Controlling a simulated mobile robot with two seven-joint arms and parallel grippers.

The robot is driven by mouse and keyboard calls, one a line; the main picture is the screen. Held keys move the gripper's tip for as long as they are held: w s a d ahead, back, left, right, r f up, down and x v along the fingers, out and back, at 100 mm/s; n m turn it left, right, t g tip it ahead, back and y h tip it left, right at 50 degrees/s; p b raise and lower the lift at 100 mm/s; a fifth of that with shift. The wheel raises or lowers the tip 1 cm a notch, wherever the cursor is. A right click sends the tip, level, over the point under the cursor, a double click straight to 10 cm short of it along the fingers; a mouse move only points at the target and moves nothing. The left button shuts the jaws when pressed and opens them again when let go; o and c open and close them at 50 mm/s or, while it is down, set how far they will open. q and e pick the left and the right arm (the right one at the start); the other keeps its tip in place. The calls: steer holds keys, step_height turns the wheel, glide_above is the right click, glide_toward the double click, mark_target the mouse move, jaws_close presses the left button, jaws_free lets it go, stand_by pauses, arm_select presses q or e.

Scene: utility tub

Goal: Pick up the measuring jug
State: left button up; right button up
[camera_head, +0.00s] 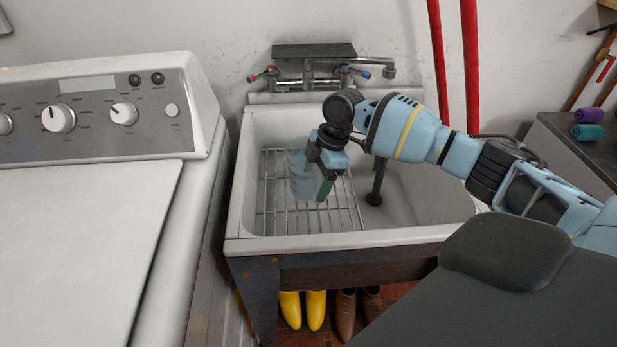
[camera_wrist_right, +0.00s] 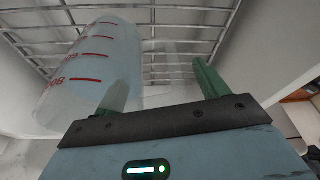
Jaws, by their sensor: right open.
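The measuring jug (camera_head: 300,185) is clear with a bluish tint and stands on the wire rack in the left part of the tub, partly hidden by my right gripper (camera_head: 325,188). In the right wrist view the jug (camera_wrist_right: 90,65) shows red markings at the left, with its clear handle (camera_wrist_right: 172,62) extending to the right. My right gripper's green fingers (camera_wrist_right: 160,85) are open. The handle appears between them, and the left finger overlaps the jug's side. I cannot tell whether they touch. My left gripper is not in view.
The tub (camera_head: 355,240) has raised walls around the wire rack (camera_head: 335,222). A dark upright pipe (camera_head: 376,182) stands right of the gripper. A tap (camera_head: 325,78) is above the back wall, and a washing machine (camera_head: 80,240) is at left.

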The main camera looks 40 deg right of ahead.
mark_target(316, 169)
jaws_close()
steer(key=shift+w+r, duration=0.1)
stand_by(0.3)
steer(key=shift+r, duration=0.15)
steer(key=shift+r, duration=1.25)
steer(key=shift+r+p, duration=0.35)
steer(key=shift+r, duration=3.3)
steer(key=shift+a, duration=0.1)
